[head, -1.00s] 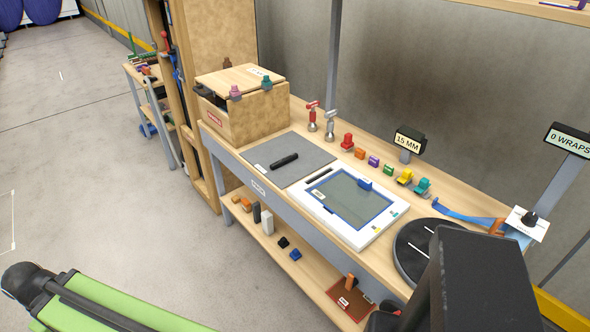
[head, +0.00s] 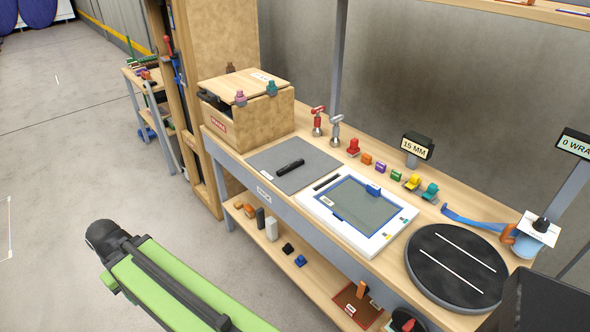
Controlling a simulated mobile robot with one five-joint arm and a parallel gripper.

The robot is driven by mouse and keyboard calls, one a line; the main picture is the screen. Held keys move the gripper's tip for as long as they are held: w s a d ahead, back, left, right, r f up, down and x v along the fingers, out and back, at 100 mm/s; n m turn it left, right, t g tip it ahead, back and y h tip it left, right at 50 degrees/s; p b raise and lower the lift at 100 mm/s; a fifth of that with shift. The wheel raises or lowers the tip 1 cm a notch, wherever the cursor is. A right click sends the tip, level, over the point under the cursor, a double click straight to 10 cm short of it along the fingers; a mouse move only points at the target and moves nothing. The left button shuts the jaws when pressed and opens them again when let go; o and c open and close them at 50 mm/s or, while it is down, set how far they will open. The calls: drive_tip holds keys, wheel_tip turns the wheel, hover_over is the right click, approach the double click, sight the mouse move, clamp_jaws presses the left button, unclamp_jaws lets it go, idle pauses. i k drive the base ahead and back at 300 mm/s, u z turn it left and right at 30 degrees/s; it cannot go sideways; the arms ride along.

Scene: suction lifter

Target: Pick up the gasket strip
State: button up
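Two dark strip-like things could be the gasket strip, and I cannot tell which it is. A short black bar (head: 290,166) lies on the grey mat (head: 265,155). A thin dark strip (head: 326,183) lies along the left part of the white frame unit (head: 375,244), which has a blue-edged panel (head: 358,203) in it. Both are uncovered, and nothing of mine touches them. My green arm link shows at the lower left, in front of the bench and apart from it. My gripper's fingers are not in view.
Small coloured clamps (head: 353,147) line the back, with a "15 MM" display (head: 417,146). A black turntable (head: 455,265) is at the right. A lower shelf (head: 305,275) holds small blocks. The floor at left is clear.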

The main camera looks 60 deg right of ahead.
sight(300, 161)
drive_tip(key=z, duration=0.15)
drive_tip(key=i, duration=1)
drive_tip(key=u, duration=0.1)
